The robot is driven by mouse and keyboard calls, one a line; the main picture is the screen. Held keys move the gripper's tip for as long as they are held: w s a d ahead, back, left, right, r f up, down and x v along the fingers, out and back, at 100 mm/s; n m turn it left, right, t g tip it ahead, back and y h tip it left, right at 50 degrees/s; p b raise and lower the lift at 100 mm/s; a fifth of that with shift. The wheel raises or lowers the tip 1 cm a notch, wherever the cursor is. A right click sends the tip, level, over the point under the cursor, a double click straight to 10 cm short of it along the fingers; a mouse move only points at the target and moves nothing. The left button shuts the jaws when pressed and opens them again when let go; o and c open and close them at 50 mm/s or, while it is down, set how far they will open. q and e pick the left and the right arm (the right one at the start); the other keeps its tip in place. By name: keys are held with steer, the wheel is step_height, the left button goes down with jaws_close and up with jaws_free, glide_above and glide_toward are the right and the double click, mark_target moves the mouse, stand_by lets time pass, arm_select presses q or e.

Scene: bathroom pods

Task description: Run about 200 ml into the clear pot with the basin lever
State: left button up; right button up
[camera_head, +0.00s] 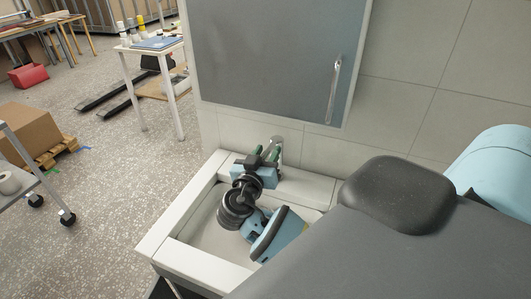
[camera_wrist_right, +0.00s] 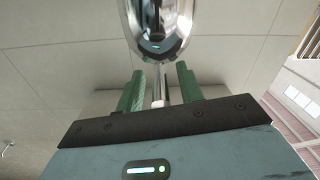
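The chrome basin tap (camera_head: 276,148) stands at the back of the white basin (camera_head: 190,262), against the tiled wall. My right gripper (camera_head: 265,153) reaches over the basin to the tap. In the right wrist view, its green fingers (camera_wrist_right: 160,88) are apart, and a thin chrome part shows in the gap between them. I cannot tell whether that part is the lever or whether a finger touches it. The rounded chrome tap body (camera_wrist_right: 158,28) looms close above the fingers. The clear pot is not visible; my arm hides part of the basin. My left gripper is not in view.
A grey cabinet (camera_head: 270,60) with a vertical handle (camera_head: 334,90) hangs above the basin, close over the tap.

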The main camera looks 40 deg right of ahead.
steer(key=shift+w+d, duration=0.1)
jaws_close()
stand_by(0.4)
